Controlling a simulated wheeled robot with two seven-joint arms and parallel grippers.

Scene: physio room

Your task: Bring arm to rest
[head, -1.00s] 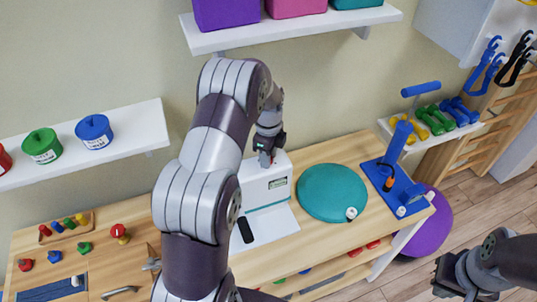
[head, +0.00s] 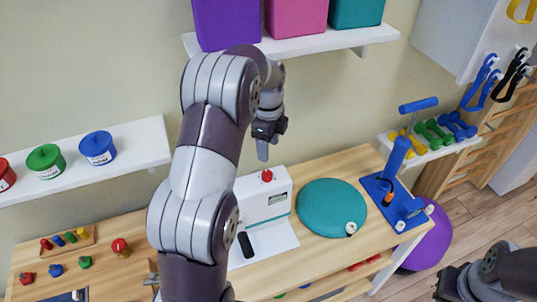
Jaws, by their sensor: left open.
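My left arm rises from the bottom of the head view and bends over at the top. Its gripper (head: 263,150) points down above the white device (head: 264,200) and its red knob (head: 266,176). The left gripper is open, and I see nothing held in it. My right gripper (head: 446,286) is at the lower right edge, over the floor and clear of the table; its fingers are too dark and small to tell open from shut.
The wooden table (head: 340,165) carries a teal disc (head: 330,206) and a blue stand (head: 385,195). A shelf (head: 320,42) with purple, pink and teal boxes hangs behind my raised left arm. A left shelf (head: 140,145) holds coloured tubs. A purple ball (head: 432,240) lies right of the table.

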